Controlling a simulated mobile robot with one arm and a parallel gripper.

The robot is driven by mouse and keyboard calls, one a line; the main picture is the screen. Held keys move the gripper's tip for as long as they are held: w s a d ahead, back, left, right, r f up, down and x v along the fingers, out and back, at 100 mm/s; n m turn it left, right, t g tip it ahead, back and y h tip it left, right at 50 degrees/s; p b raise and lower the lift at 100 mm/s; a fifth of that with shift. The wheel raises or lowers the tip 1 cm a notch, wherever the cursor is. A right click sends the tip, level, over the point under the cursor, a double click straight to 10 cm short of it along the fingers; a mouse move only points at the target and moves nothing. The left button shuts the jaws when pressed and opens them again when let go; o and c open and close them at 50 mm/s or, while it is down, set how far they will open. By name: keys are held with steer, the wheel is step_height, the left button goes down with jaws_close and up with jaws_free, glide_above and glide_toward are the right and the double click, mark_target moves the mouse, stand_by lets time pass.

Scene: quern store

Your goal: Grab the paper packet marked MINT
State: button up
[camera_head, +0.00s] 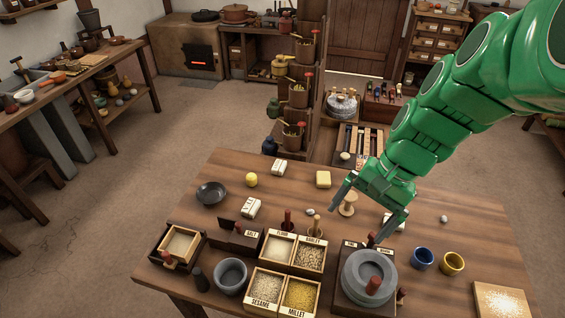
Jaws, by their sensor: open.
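Three small whitish packets with dark bands lie on the wooden table: one at the back (279,167), one left of centre (251,208), and one at the right (395,224), partly hidden by my gripper. The lettering on them is too small to read, so I cannot tell which is marked MINT. My gripper (361,219) is open and empty, pointing down above the table.
A grey quern (368,281) with an upright handle stands at the front. The table's back right is mostly clear.

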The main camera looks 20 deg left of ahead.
mark_target(281, 165)
steer(key=w+a+f+m+y, duration=0.25)
steer(key=w+a+f, duration=0.2)
steer(key=w, duration=0.45)
steer(key=w+a+f+m+y, duration=0.25)
steer(key=w+a, duration=0.35)
steer(key=w, duration=0.3)
steer(key=w+a+f+m+y, duration=0.1)
steer(key=w+a+f+m, duration=0.3)
steer(key=w, duration=0.5)
steer(key=w+a+f+m+t+y, duration=0.1)
steer(key=w+a+f+m, duration=0.1)
steer(key=w+f, duration=0.3)
steer(key=w+a+f+m+t+y, duration=0.1)
steer(key=w+a+f+m, duration=0.1)
steer(key=w+f, duration=0.3)
steer(key=w+a+f+m+t+y, duration=0.1)
steer(key=w+a+f+m, duration=0.1)
steer(key=w+f, duration=0.3)
steer(key=shift+w+a+f+y, duration=0.1)
steer(key=shift+w+f+y, duration=0.1)
steer(key=shift+f, duration=0.8)
steer(key=shift+w+f+y, duration=0.1)
steer(key=shift+w+f, duration=0.05)
steer(key=shift+f, duration=0.85)
steer(key=shift+x, duration=3.95)
steer(key=shift+r, duration=0.2)
steer(key=c, duration=1)
steer(key=shift+o, duration=0.2)
steer(key=shift+r, duration=0.1)
